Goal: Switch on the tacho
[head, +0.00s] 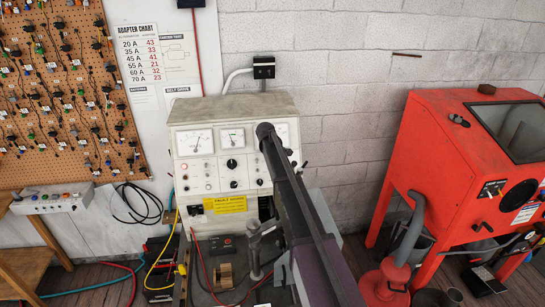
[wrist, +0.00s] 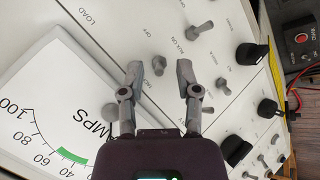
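The grey test bench's cream control panel (head: 195,165) faces me in the head view. The wrist view shows it close up and turned. A small metal toggle switch (wrist: 158,63) stands out between and just beyond my fingertips. A label partly hidden by the left finger seems to begin "TAC", and "OFF" is printed on the switch's other side. The lever's tilt is hard to tell. My gripper (wrist: 159,73) is open and empty, its fingers on either side of the switch without visible contact. In the head view my arm hides the gripper and part of the panel.
Another toggle (wrist: 200,27) near "AUX ON", a third (wrist: 222,85), and black knobs (wrist: 250,53) lie right of my fingers. An AMPS meter (wrist: 62,115) is left. A red blast cabinet (head: 440,160) stands right of the bench, and a pegboard (head: 70,90) hangs left.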

